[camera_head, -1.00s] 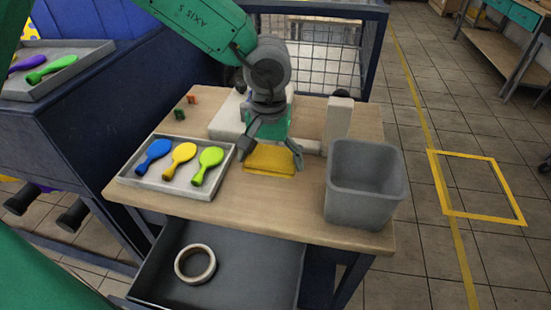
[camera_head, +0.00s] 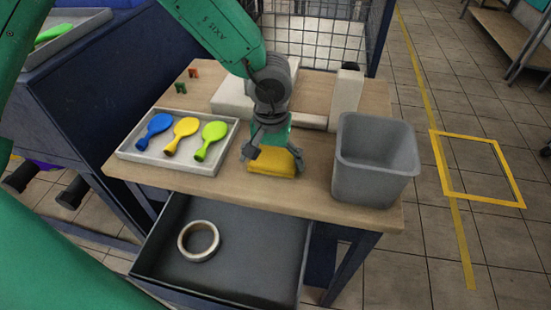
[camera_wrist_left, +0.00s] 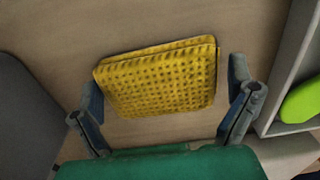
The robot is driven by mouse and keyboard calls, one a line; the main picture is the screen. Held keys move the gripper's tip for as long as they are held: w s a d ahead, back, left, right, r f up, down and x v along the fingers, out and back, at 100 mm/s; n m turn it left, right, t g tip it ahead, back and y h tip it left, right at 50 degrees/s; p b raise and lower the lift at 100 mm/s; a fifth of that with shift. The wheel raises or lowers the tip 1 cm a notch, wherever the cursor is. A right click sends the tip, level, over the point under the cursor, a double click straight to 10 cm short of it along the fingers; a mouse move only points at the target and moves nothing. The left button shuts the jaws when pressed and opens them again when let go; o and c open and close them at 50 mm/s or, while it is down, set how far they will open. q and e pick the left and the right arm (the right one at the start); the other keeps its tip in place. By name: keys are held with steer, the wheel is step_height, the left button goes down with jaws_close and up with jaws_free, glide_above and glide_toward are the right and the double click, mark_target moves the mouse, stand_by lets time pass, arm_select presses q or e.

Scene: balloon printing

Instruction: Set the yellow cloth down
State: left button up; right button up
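The yellow cloth (camera_head: 271,163) is a folded, textured pad on the wooden table, between the tray of balloons and the grey bin. My left gripper (camera_head: 273,160) is right above it, with its fingers spread to either side. In the left wrist view the cloth (camera_wrist_left: 160,80) lies between the two fingers of the left gripper (camera_wrist_left: 165,90). A gap shows between the cloth and the right-hand finger; the other finger is close to the cloth's edge, and I cannot tell if it touches. My right gripper is not in view.
A grey tray (camera_head: 216,168) with blue, yellow and green balloon-shaped pieces stands left of the cloth. A grey bin (camera_head: 375,187) stands to the right. A white block (camera_head: 346,92) stands behind. An open drawer (camera_head: 245,275) below holds a tape roll (camera_head: 185,243).

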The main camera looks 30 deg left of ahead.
mark_target(277, 160)
arm_select(q)
steer(key=shift+a+f, duration=0.1)
steer(key=shift+a, duration=0.35)
steer(key=shift+w+d+r, duration=0.1)
steer(key=shift+d+r, duration=0.2)
steer(key=shift+d, duration=0.05)
steer(key=r, duration=0.2)
steer(key=d+r+p, duration=0.1)
steer(key=r, duration=0.4)
steer(key=shift+d, duration=0.25)
steer(key=shift+a+r+p, duration=0.15)
steer(key=shift+r+p, duration=0.2)
steer(key=shift+r, duration=0.9)
steer(key=shift+a+r+p, duration=0.1)
steer(key=shift+r+p, duration=0.25)
steer(key=shift+r, duration=0.85)
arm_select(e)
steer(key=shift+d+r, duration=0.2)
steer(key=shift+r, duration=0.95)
